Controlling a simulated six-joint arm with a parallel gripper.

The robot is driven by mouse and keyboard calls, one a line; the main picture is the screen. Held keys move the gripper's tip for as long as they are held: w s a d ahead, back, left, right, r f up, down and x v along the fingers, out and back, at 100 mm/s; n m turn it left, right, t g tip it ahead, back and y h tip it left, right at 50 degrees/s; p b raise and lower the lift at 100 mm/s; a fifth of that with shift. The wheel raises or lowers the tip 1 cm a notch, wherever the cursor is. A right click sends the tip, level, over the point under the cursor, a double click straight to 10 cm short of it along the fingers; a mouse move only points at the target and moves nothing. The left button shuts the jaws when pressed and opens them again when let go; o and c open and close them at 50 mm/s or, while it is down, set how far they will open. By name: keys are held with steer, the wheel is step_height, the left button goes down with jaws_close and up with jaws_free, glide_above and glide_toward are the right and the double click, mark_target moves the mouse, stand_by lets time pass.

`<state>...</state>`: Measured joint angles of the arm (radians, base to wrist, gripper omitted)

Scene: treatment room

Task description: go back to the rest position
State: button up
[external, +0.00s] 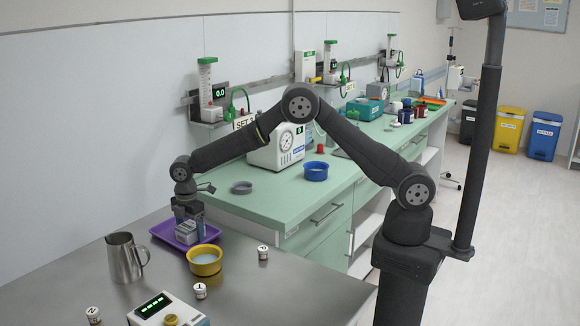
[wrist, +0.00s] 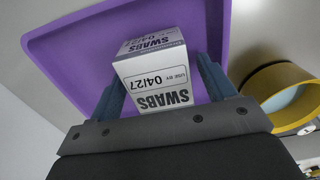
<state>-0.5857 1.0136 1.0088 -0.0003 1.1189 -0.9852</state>
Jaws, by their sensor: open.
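My gripper (external: 190,222) points down over the purple tray (external: 210,232) on the steel table. In the wrist view my gripper (wrist: 166,92) is open, with one finger on each side of a white box marked SWABS (wrist: 160,72). The swabs box (external: 187,232) stands in the tray, which also shows in the wrist view (wrist: 75,50). I cannot tell whether the fingers touch the box. The arm reaches out from its base at the right in the external view.
A yellow bowl (external: 205,262) with pale contents stands close to the tray. A steel jug (external: 124,258), small labelled jars (external: 200,291) and a device with a green display (external: 165,309) are on the steel table. The green counter (external: 265,197) behind holds a blue bowl (external: 316,172).

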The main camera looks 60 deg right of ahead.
steer(key=r, duration=0.3)
steer(key=d+r, duration=0.1)
steer(key=r, duration=0.1)
steer(key=d+r, duration=0.6)
steer(key=d, duration=0.4)
steer(key=s+a+n, duration=0.1)
steer(key=s+a, duration=0.3)
steer(key=s, duration=0.9)
steer(key=s+a+n, duration=0.1)
steer(key=s+a, duration=0.4)
steer(key=s, duration=0.7)
steer(key=s+a+f, duration=0.2)
steer(key=a, duration=0.1)
steer(key=s+a+f, duration=0.2)
steer(key=a+f, duration=0.1)
steer(key=s+a+f, duration=0.2)
steer(key=a, duration=0.2)
steer(key=shift+f, duration=0.15)
